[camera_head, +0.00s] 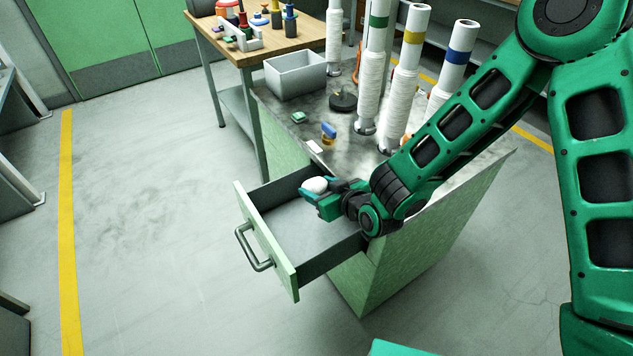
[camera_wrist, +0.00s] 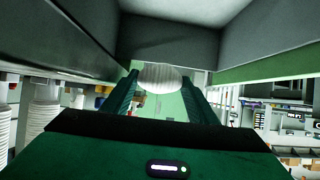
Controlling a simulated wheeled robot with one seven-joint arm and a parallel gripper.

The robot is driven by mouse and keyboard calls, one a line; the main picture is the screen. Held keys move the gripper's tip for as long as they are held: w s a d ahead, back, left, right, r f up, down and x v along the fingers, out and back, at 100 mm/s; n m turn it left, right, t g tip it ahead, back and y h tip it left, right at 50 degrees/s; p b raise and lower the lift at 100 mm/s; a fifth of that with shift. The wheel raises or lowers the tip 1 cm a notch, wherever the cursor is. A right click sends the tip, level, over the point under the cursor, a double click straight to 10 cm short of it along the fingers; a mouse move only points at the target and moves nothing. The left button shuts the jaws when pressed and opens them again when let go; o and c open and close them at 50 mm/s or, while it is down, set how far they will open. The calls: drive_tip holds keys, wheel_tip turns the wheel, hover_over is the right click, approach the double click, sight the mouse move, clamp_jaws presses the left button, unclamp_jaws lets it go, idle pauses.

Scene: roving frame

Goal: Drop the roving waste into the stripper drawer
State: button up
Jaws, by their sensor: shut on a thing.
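The roving waste (camera_head: 314,184) is a small white rounded lump. In the wrist view the white ribbed waste (camera_wrist: 160,78) sits between the two finger ends. My gripper (camera_head: 318,193) is shut on it, and the gripper also shows in the wrist view (camera_wrist: 161,88). The stripper drawer (camera_head: 268,238) is pulled out from the green cabinet, with a pale green front, a bar handle and dark side walls. In the head view the gripper and waste appear over the drawer's rear part. The drawer's visible floor is pale and bare. The wrist view shows dark drawer walls (camera_wrist: 165,42) close by.
The cabinet's grey top (camera_head: 340,130) holds several white roving bobbins (camera_head: 372,85), a grey bin (camera_head: 295,75), and small items. A wooden bench (camera_head: 270,45) with coloured parts stands behind. Open floor (camera_head: 150,220) lies left of the drawer, with a yellow line (camera_head: 67,230).

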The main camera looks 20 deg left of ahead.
drive_tip(key=o, duration=1.1)
drive_tip(key=shift+w+d, duration=0.15)
